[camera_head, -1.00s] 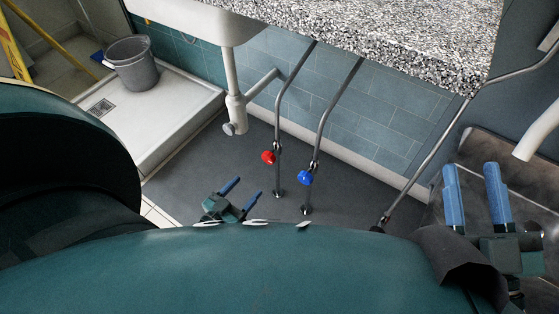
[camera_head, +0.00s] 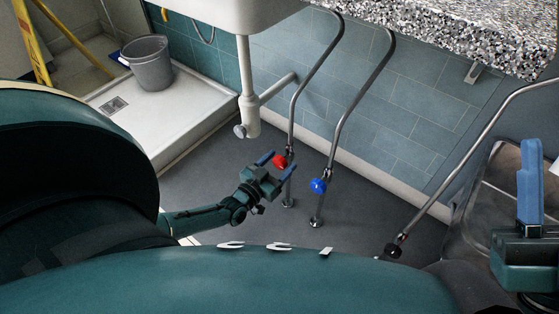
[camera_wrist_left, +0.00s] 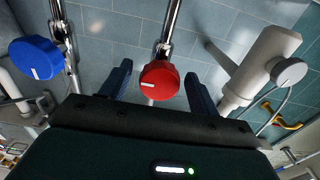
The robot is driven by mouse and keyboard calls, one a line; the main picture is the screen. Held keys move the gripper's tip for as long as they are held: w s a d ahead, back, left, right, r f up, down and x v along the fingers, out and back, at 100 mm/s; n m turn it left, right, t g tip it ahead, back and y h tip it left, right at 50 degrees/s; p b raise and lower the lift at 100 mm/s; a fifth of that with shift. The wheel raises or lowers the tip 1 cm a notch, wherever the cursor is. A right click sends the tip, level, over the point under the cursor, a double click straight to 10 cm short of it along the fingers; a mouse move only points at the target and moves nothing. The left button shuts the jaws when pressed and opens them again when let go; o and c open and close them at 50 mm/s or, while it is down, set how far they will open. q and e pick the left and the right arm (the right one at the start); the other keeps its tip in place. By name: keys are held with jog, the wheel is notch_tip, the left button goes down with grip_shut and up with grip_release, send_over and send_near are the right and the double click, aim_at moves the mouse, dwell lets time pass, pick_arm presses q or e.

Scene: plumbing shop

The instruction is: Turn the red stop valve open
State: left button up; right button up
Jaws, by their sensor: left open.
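The red stop valve (camera_head: 280,161) is a round red knob on the left of two metal pipes below the counter. In the left wrist view its red knob (camera_wrist_left: 160,80) faces me, with a short white mark on its left part. My left gripper (camera_head: 278,163) is open at the red valve. In the left wrist view the two fingers of my left gripper (camera_wrist_left: 159,88) stand either side of the knob, with a gap on each side. My right gripper (camera_head: 530,185) is at the right edge, away from the valve; one blue finger shows clearly.
A blue valve knob (camera_head: 318,186) sits close by on the pipe to the right; it is left of my fingers in the wrist view (camera_wrist_left: 36,60). A white drain pipe (camera_head: 248,110) stands left of the red valve. The speckled counter (camera_head: 460,35) overhangs.

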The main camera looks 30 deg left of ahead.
pick_arm(q)
jog(key=shift+w, duration=0.2)
jog(key=c, duration=1)
jog(key=shift+o, duration=0.2)
